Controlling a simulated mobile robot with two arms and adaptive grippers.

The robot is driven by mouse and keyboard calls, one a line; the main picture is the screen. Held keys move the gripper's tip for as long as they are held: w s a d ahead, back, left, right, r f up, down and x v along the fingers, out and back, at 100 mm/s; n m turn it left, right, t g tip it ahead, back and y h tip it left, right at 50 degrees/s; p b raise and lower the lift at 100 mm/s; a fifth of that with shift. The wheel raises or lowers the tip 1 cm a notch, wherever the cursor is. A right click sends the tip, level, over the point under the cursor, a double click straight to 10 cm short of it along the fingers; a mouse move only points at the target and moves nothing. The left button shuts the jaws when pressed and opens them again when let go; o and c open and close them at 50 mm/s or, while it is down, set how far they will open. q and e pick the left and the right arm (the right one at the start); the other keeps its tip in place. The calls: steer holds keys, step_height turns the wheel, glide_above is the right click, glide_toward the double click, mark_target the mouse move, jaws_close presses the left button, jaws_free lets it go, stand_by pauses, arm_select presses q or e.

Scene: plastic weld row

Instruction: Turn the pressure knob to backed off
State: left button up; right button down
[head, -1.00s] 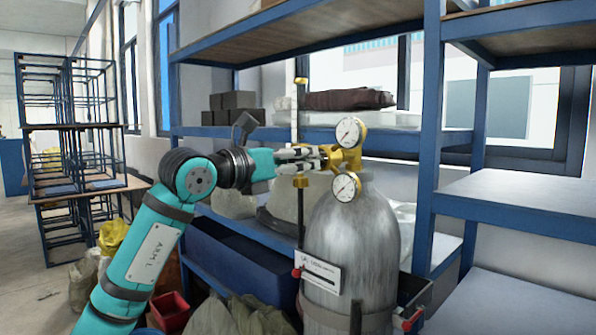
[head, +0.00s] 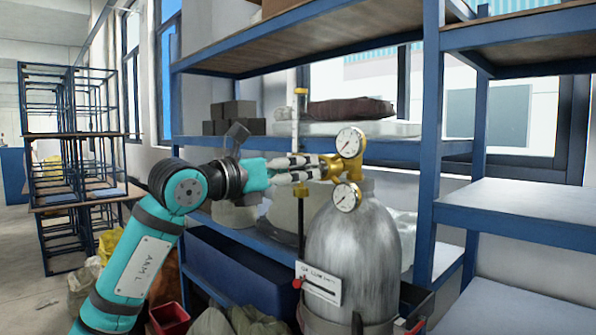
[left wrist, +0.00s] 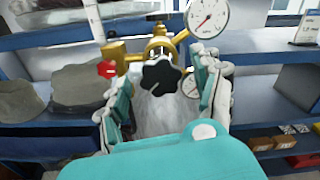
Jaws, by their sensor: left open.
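The black lobed pressure knob (left wrist: 162,75) sits on the front of the brass regulator (head: 331,169), which tops a grey gas cylinder (head: 352,245). My left gripper (head: 312,168) is open beside the regulator, pointing at it. In the left wrist view the fingers of my left gripper (left wrist: 160,82) stand on either side of the knob, with gaps visible. In the head view the fingers hide the knob. Two round white gauges, an upper one (head: 350,142) and a lower one (head: 346,197), are on the regulator. My right gripper is not in view.
A red part (left wrist: 107,69) is on the regulator's left side in the left wrist view. Blue shelving (head: 430,150) stands around the cylinder. A blue bin (head: 240,270) is at lower left.

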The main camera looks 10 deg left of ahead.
arm_select(q)
steer(key=v, duration=1)
steer(key=shift+s+a, duration=0.25)
steer(key=shift+s, duration=0.05)
